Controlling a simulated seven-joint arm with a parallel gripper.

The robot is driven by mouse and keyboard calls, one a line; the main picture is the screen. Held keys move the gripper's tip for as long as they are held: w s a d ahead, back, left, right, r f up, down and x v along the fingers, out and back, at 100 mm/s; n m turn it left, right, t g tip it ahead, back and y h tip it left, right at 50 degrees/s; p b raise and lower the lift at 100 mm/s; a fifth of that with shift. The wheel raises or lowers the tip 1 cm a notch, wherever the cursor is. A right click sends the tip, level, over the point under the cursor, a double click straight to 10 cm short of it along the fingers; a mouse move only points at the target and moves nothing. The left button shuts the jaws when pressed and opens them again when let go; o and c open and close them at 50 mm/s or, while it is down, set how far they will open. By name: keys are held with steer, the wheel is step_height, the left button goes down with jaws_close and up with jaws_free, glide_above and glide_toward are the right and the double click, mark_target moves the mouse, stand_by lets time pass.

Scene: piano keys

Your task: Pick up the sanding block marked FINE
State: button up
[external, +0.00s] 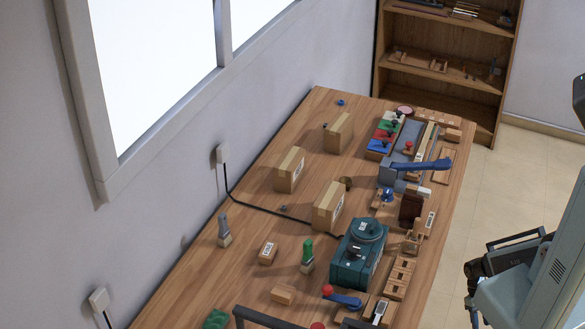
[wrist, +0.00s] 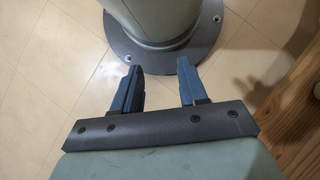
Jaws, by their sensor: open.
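No marking that I can read as FINE shows in either view. A small brown block with a pale label (external: 268,252) lies on the left part of the wooden workbench (external: 190,285), and its lettering is too small to read. A plain tan block (external: 284,295) lies nearer the front. I cannot tell which, if either, is the sanding block. My gripper (wrist: 158,68) is open and empty in the wrist view, above the tiled floor. In the external view it is at the right, off the bench and well apart from these blocks.
A green machine (external: 358,255) stands near the right edge of the bench. Three cardboard boxes, one of them (external: 289,170), stand along the middle. Two upright brushes, one green-handled (external: 307,257), flank the labelled block. A black cable (external: 260,208) crosses the bench. Tools crowd the right side.

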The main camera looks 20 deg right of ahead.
stand_by(0.4)
steer(key=o, duration=0.6)
steer(key=shift+c, duration=0.2)
steer(key=shift+f, duration=0.1)
